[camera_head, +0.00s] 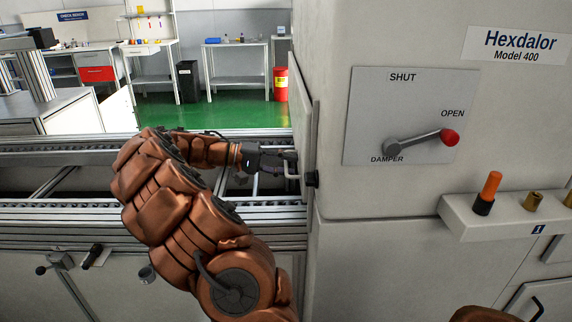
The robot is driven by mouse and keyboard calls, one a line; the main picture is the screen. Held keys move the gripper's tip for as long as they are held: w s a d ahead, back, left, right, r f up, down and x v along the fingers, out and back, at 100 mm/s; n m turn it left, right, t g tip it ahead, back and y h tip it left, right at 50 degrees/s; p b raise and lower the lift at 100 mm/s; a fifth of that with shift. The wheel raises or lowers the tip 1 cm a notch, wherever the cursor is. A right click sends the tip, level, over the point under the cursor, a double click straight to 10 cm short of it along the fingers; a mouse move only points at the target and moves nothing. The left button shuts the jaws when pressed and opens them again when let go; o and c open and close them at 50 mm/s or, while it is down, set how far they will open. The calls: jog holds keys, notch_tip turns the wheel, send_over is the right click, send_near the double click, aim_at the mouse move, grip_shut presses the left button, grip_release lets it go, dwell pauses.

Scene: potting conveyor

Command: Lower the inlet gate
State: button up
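The inlet gate (301,110) appears to be the upright grey panel on the left side of the large machine, over the conveyor. A pale bar handle (288,183) sticks out to the left near its lower edge. My copper-coloured arm reaches over the conveyor, and my gripper (283,164) is at this handle. Its dark fingers overlap the handle in the picture. Whether they are closed around it is too small to tell. The inlet opening behind the panel is hidden from this side.
The conveyor (60,213) with metal rails runs left of the machine (400,30). A damper lever (420,141) with a red knob points to OPEN on the machine's front. A small shelf (470,220) below it holds an orange-handled tool (489,190) and brass fittings.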

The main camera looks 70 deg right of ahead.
grip_shut()
dwell(0.7)
